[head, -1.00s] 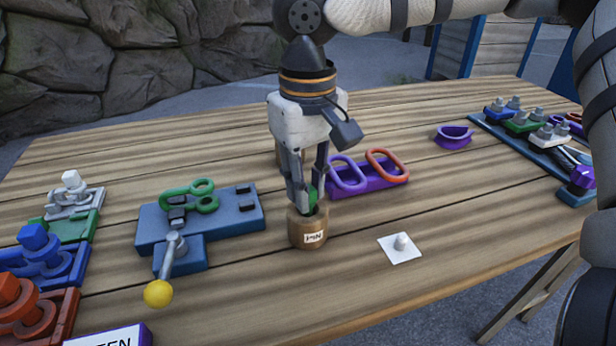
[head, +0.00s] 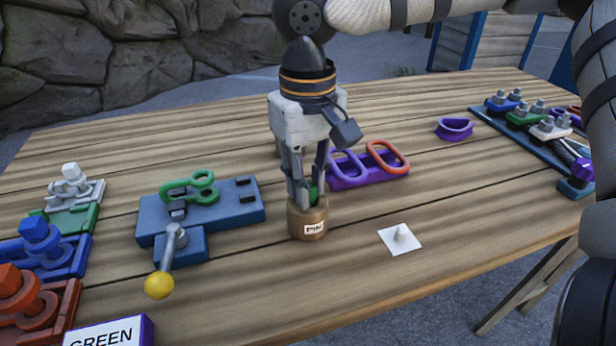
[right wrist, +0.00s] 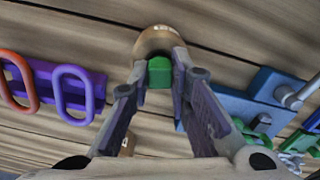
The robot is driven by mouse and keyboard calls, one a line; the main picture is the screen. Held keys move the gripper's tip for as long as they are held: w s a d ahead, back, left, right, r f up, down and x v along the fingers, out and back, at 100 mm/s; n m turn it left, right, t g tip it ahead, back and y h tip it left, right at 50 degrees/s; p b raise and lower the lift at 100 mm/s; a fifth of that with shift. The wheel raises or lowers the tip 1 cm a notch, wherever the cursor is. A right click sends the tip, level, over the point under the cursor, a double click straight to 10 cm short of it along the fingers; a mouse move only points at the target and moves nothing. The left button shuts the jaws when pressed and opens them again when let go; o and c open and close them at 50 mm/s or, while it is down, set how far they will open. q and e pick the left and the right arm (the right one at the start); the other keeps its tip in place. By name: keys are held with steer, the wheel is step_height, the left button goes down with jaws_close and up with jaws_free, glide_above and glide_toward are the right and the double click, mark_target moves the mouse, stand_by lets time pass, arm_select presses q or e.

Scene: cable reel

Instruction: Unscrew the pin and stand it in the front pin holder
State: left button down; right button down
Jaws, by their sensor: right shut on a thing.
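The green pin (head: 314,194) stands in the mouth of the round wooden front pin holder (head: 308,225), which has a white PIN label. My right gripper (head: 307,198) points down over this holder and is shut on the pin. In the right wrist view, the pin's green end (right wrist: 159,72) sits between the fingertips, against the holder (right wrist: 158,40). The pin's lower part is hidden inside the holder. My left gripper is not in view.
A blue block (head: 235,208) with a green link and a yellow-knobbed lever stands left. A purple block (head: 370,178) with two rings is close behind right. A white plate with a peg (head: 402,241) lies right. Bolted blocks (head: 45,250) line the left edge. The front middle is clear.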

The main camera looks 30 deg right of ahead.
steer(key=shift+f, duration=0.1)
steer(key=c, duration=1.4)
jaws_free()
